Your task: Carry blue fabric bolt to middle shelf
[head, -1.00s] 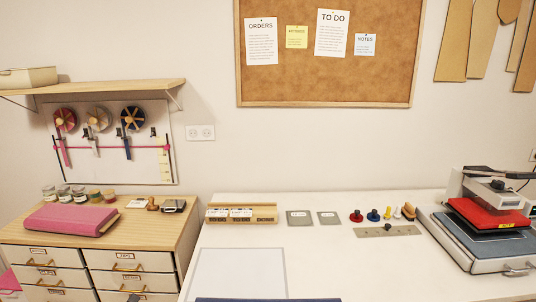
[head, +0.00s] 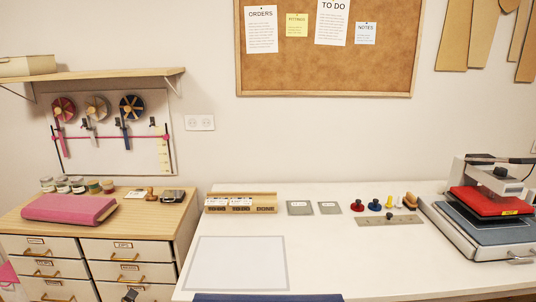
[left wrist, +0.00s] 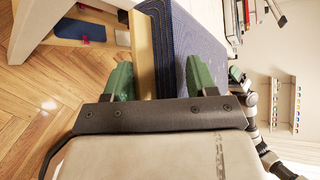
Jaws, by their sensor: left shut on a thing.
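The blue fabric bolt (left wrist: 197,50) fills the upper middle of the left wrist view, dark blue with a pale board-like edge. My left gripper (left wrist: 160,74), with green fingers, is shut on it, one finger on each side. In the head view a dark blue strip of the bolt (head: 268,297) shows at the bottom edge, in front of the white table; the rest is cut off. A grey arm of mine with a small green tip (left wrist: 238,75), probably my right gripper, is at the right of the left wrist view; its jaws are unclear. I cannot identify the middle shelf.
A white worktable (head: 350,262) holds a heat press (head: 485,215), stamps and a wooden holder. Left of it a drawer cabinet (head: 125,248) carries a pink bolt (head: 68,208) and jars. A wooden wall shelf (head: 110,75) hangs above. Wooden floor (left wrist: 40,110) shows at left in the wrist view.

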